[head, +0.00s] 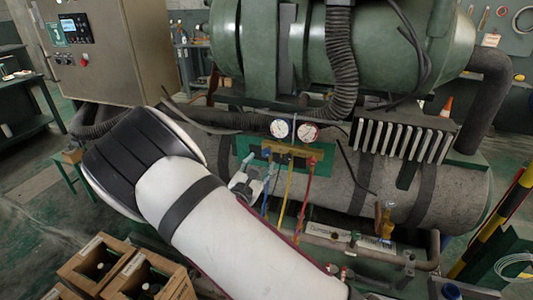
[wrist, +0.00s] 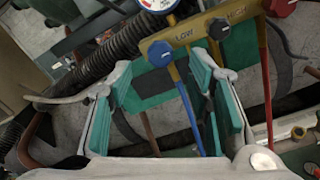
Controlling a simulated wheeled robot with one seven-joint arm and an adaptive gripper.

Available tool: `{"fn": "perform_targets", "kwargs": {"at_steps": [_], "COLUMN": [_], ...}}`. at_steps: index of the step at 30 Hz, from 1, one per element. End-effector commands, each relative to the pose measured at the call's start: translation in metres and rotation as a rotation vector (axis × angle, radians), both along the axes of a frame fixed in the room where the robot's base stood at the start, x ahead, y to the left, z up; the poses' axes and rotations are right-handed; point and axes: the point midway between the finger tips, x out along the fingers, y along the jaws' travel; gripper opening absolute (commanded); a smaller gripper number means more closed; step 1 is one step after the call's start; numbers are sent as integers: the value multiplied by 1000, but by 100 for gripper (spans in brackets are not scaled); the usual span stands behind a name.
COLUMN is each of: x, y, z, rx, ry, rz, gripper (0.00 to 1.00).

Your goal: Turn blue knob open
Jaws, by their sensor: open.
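The brass manifold (wrist: 200,30) with LOW and HIGH markings crosses the upper wrist view; it also shows in the head view (head: 290,150). A blue knob (wrist: 160,53) sits at its left end beside LOW. I cannot tell the depth gap. In the head view my gripper (head: 246,181) is just left of the hoses.
Two gauges (head: 281,129) (head: 307,133) top the manifold. A blue hose (wrist: 190,120), a yellow hose (head: 288,190) and a red hose (wrist: 268,100) hang below it. A ribbed black hose (wrist: 110,55) runs left. Wooden crates (head: 105,265) stand lower left.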

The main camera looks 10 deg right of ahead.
Motion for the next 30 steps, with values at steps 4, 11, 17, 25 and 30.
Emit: {"fn": "perform_targets", "kwargs": {"at_steps": [4,11,17,25,30], "x": [26,54,64,64,64], "y": [-15,-29,-33,-33,-33], "z": [0,0,0,0,0], "rx": [0,0,-1,0,0], "ry": [-1,0,0,0,0], "rz": [-3,-1,0,0,-1], "gripper": [46,46,46,44,5]}}
